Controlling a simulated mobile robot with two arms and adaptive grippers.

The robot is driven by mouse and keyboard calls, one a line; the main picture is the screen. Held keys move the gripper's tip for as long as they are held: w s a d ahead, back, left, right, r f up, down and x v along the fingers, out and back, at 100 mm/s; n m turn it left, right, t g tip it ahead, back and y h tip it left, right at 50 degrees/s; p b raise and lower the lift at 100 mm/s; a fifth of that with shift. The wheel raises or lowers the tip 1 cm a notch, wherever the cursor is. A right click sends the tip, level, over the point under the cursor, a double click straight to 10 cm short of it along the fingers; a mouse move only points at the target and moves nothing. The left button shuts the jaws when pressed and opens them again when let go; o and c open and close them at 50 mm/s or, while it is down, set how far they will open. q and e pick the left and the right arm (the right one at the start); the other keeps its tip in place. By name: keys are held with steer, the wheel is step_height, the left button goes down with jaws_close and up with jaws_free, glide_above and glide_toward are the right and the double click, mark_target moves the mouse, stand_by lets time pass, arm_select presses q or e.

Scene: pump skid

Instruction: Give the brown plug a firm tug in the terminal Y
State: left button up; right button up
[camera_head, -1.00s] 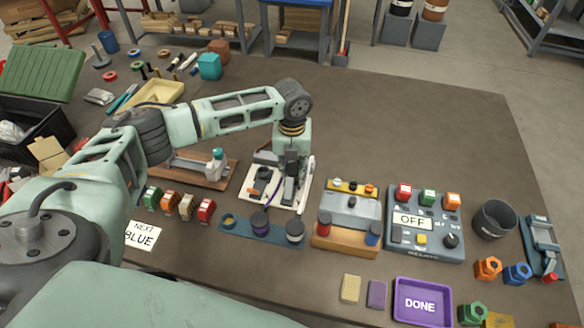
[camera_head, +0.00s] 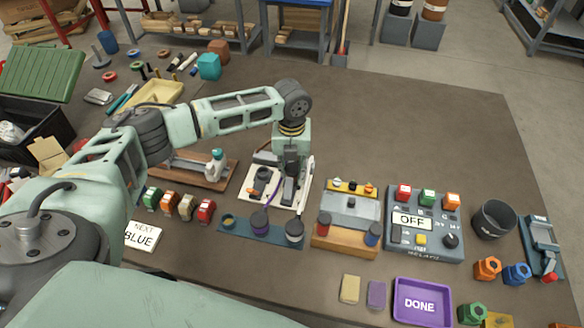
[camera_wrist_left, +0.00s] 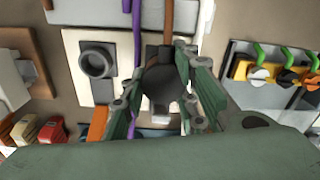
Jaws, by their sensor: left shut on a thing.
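My left gripper (camera_head: 288,190) reaches down over the right part of a white terminal panel (camera_head: 303,197). In the left wrist view its fingers (camera_wrist_left: 166,95) are shut around a dark round plug (camera_wrist_left: 165,82). A brown cable (camera_wrist_left: 168,22) runs from the plug toward the top of the picture. The plug's seat is hidden below the fingers, and I cannot read a Y mark. A round dark socket (camera_wrist_left: 97,64) sits on the panel to the left of the gripper, with a purple cable (camera_wrist_left: 130,62) between them. My right gripper is not in view.
A blue strip (camera_head: 240,231) with dark round plugs lies in front of the panel. A wooden-based fixture (camera_head: 340,243) and a grey control box reading OFF (camera_head: 428,245) stand to the right. Several coloured blocks (camera_head: 170,203) stand left.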

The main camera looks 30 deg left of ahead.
arm_select(q)
steer(key=shift+a+r, duration=0.1)
steer(key=shift+a, duration=0.05)
stand_by(0.9)
steer(key=o, duration=1.3)
steer(key=shift+c, duration=0.2)
